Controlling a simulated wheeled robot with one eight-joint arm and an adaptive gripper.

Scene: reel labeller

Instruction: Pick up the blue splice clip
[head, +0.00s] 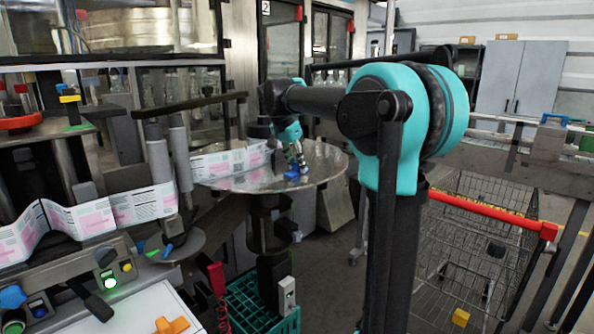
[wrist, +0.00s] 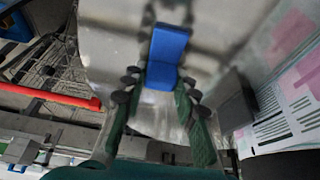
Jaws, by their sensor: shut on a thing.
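The blue splice clip (wrist: 168,48) shows in the wrist view as a bright blue block with a bent, step-like shape. Its near end lies between the two fingers of my gripper (wrist: 160,84), which is shut on it. In the head view my gripper (head: 298,160) points down over the round metal table (head: 325,165), with the blue clip (head: 291,174) at its fingertips. The clip is at or just above the table surface; I cannot tell whether it touches.
A printed label web (head: 228,162) runs along the table's left side; it is close on the right in the wrist view (wrist: 285,120). Rollers (head: 160,165) stand further left. A wire cart (head: 465,240) with a red handle (head: 490,214) stands at the right.

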